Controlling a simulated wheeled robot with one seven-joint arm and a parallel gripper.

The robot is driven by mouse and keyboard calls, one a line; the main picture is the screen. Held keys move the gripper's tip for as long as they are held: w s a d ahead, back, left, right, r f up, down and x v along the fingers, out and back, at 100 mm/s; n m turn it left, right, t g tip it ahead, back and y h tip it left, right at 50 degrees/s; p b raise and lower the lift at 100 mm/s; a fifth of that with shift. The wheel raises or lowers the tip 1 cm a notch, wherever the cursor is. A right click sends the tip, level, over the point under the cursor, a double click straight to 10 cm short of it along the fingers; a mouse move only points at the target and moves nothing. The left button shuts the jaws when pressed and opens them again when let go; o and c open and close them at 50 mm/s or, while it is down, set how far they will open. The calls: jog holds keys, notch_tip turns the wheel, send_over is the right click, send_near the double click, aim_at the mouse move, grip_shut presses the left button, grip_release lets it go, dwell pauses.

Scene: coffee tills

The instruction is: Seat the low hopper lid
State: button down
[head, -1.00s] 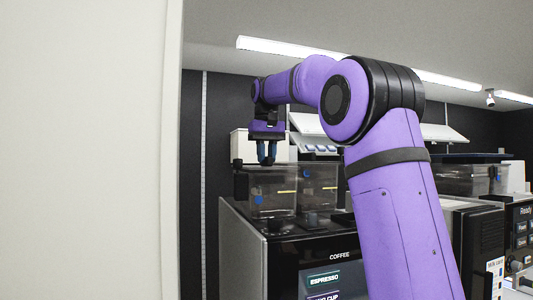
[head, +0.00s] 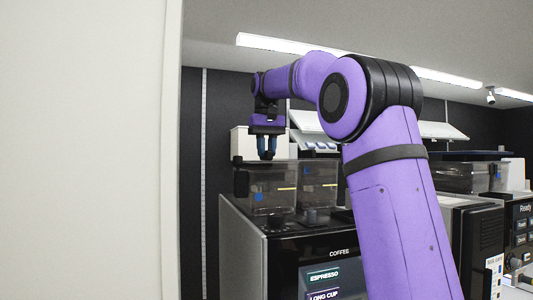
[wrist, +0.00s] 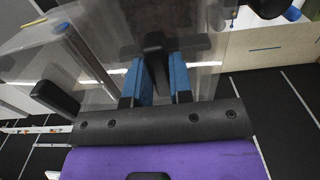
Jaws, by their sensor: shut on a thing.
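My gripper (head: 267,150) is above the left clear hopper (head: 272,202) on the coffee machine, pointing down. Its blue fingertips are shut on the dark upright grip (wrist: 155,45) of the lid, which shows between them in the wrist view (wrist: 163,80). The see-through lid plate is hard to pick out from the clear hopper walls. I cannot tell whether the lid touches the hopper rim.
A second clear hopper (head: 319,182) stands just right of the first. The coffee machine (head: 333,254) is below both. A pale wall panel (head: 85,150) fills the left side. A white box (head: 246,143) and tilted shelf (head: 314,134) are behind.

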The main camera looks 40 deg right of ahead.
jog(key=shift+r, duration=0.2)
jog(key=c, duration=0.6)
grip_release()
